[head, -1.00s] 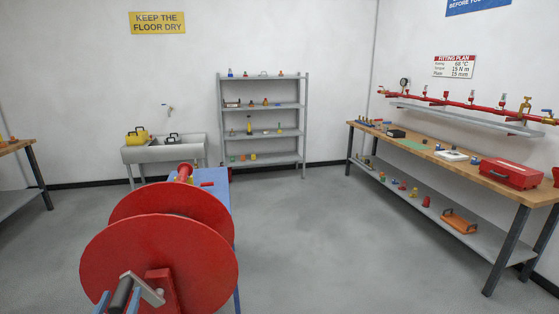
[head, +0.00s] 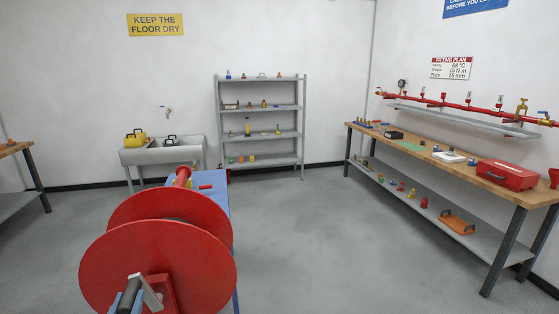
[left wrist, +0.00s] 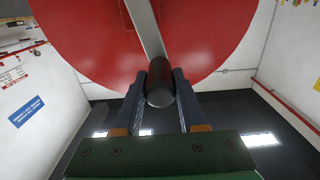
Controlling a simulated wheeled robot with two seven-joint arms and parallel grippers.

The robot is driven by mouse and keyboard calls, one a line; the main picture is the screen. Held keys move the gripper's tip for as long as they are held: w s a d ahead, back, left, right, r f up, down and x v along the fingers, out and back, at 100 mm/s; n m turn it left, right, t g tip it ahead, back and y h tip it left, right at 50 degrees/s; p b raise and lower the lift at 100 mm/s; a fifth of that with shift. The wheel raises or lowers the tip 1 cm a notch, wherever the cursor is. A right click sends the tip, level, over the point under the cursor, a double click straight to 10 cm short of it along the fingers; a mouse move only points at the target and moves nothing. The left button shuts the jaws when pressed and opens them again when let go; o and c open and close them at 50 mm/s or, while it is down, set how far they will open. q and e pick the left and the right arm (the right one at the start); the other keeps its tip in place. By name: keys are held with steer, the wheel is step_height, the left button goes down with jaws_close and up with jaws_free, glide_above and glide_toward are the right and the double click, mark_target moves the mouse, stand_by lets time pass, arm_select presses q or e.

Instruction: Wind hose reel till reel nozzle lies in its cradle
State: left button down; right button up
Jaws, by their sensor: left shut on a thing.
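The red hose reel (head: 180,255) stands close in front of me on a blue stand (head: 216,184). It has two large red discs and a grey crank arm (head: 150,290). The crank's dark handle (head: 129,297) is between the fingers of my left gripper (head: 125,302). In the left wrist view the left gripper (left wrist: 160,92) is shut on the handle (left wrist: 160,90), with the crank arm (left wrist: 145,30) running up from it over the red disc. A red cylindrical piece (head: 183,176), perhaps the nozzle, shows at the far end of the stand. I cannot tell how it lies. My right gripper is out of view.
A workbench (head: 480,177) with a red toolbox (head: 507,174) stands along the right wall. A grey shelf rack (head: 262,110) and a sink (head: 162,154) are at the back. Another bench (head: 15,149) is at the left edge. The floor (head: 310,235) between is clear.

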arm_select(q)
steer(key=shift+w+d, duration=0.1)
steer(key=shift+d, duration=0.4)
steer(key=shift+w+d+p, duration=0.2)
steer(key=shift+d+p, duration=0.2)
steer(key=shift+d, duration=0.3)
steer(key=c, duration=0.5)
jaws_free()
steer(key=shift+r, duration=0.1)
